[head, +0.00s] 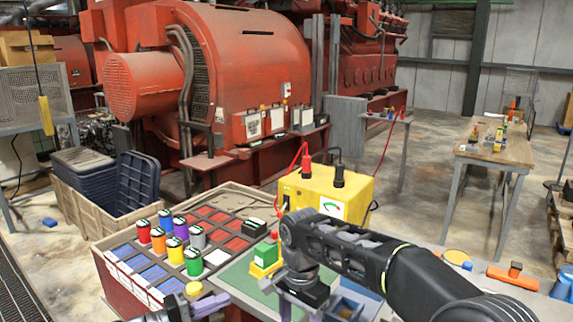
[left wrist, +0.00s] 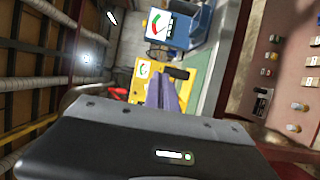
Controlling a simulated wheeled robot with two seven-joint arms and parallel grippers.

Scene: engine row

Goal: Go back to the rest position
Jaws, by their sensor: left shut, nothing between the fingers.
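My left gripper (head: 207,304) is at the bottom edge of the head view, in front of the bench's left section. Its purple fingers are together with nothing between them. They also show closed in the left wrist view (left wrist: 162,95), with a yellow box behind them. My right arm crosses from the lower right, and the right gripper (head: 288,303) points down over the green mat (head: 238,281). Its purple fingertips are partly cut off by the frame edge, so its opening is unclear.
Several coloured cans (head: 175,251) stand in the sectioned tray at left. A yellow battery-tester box (head: 335,197) with red and black leads stands behind the right gripper. A green-and-yellow block (head: 265,258) is close to it. An orange-handled tool (head: 513,277) lies at right.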

